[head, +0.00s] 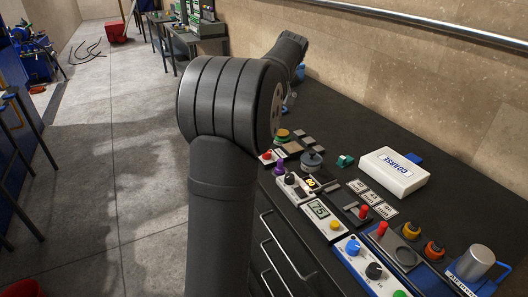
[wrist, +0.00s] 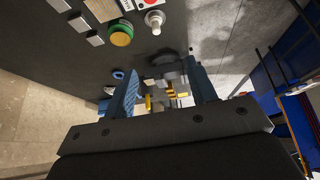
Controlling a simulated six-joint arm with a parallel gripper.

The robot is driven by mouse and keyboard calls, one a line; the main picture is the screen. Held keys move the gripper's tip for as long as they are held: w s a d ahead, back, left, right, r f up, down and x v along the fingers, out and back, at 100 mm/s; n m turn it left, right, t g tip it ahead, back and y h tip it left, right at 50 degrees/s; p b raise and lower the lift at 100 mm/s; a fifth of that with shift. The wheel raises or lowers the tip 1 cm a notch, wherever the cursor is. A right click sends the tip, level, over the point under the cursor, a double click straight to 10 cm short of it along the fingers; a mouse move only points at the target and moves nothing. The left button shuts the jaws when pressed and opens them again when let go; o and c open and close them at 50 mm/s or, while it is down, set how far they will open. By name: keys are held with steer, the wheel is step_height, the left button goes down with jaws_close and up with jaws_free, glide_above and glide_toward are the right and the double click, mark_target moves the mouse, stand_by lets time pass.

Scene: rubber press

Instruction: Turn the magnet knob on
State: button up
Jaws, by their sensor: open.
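Several knobs show in the head view, and I cannot read which one is the magnet knob. A blue knob (head: 352,246) and a black knob (head: 374,270) sit on a white-topped panel at the front. Another dark knob (head: 290,179) sits on a small white box farther back, beside a purple upright piece (head: 279,166). My gripper is hidden behind my arm in the head view. In the wrist view my gripper (wrist: 162,75) is open and empty, with dark blue fingers apart. A grey-white round knob (wrist: 154,20) and a green-and-yellow button (wrist: 120,35) lie beyond its fingertips.
A white box marked COARSE (head: 394,172) lies on the dark bench near the wall. A display reading 75 (head: 319,208), orange knobs (head: 411,230) and a metal cylinder (head: 475,262) crowd the front.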

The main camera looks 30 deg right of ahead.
steer(key=w+a+m+t+h, duration=0.3)
steer(key=w+a+t+h, duration=0.25)
steer(key=w+a, duration=0.35)
steer(key=s+a+m+g+h, duration=0.1)
steer(key=s+a+m+h, duration=0.3)
steer(key=s+m+h, duration=0.7)
step_height(320, 180, down, 24)
steer(key=s+n+y, duration=0.2)
steer(key=n, duration=0.1)
steer(key=x, duration=1.7)
steer(key=shift+w+d+r, duration=0.1)
steer(key=shift+d+r, duration=0.05)
steer(key=shift+r, duration=0.05)
steer(key=c, duration=1)
steer(key=shift+o, duration=0.2)
